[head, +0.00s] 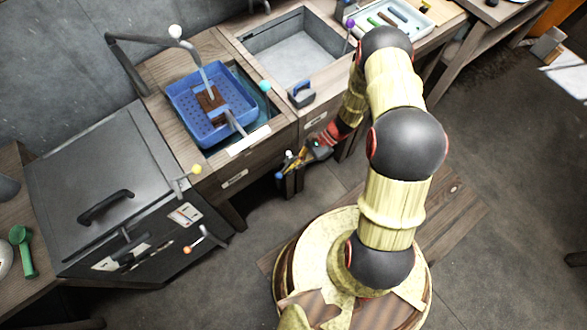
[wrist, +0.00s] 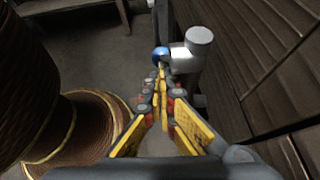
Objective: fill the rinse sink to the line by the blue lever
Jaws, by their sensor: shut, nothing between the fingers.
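The blue lever shows as a blue ball (wrist: 160,53) on a grey metal valve (wrist: 198,55) in the wrist view. In the head view its blue knob (head: 280,175) is small, low at the front of the wooden sink counter. My gripper (head: 290,166) is shut and empty beside it. In the wrist view the fingertips (wrist: 159,76) are just short of the ball; I cannot tell whether they touch it. A left basin (head: 262,108) holds a blue basket (head: 183,112) under a pale tap. A right grey basin (head: 296,58) looks empty. I see no clear fill line.
A grey lidded cabinet (head: 90,185) stands left. Other knobs are yellow (head: 197,169), orange (head: 187,250), teal (head: 265,86) and purple (head: 350,22). A dark-blue handled block (head: 301,94) sits on the counter's front edge. A tray (head: 395,17) is behind my arm. Floor is open to the right.

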